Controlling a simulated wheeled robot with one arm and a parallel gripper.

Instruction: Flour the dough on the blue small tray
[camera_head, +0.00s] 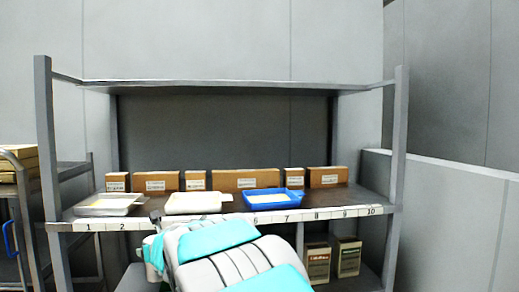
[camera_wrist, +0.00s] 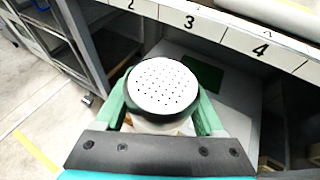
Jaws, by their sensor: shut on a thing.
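The blue small tray (camera_head: 290,199) sits on the shelf near the labels 6 to 8. A pale flat slab of dough (camera_head: 268,198) lies in it. In the wrist view my gripper (camera_wrist: 163,110) is shut on a shaker (camera_wrist: 166,86) with a white, perforated round top and dark rim. The shaker is in front of the shelf edge, below labels 3 and 4. In the head view my arm hides most of the gripper and the shaker.
Two white trays (camera_head: 110,210) and (camera_head: 193,211) stand on the left of the numbered shelf (camera_head: 345,198). Several cardboard boxes (camera_head: 246,180) line its back. Two cartons (camera_head: 348,257) stand on the lower shelf. A cart (camera_head: 12,215) is at left.

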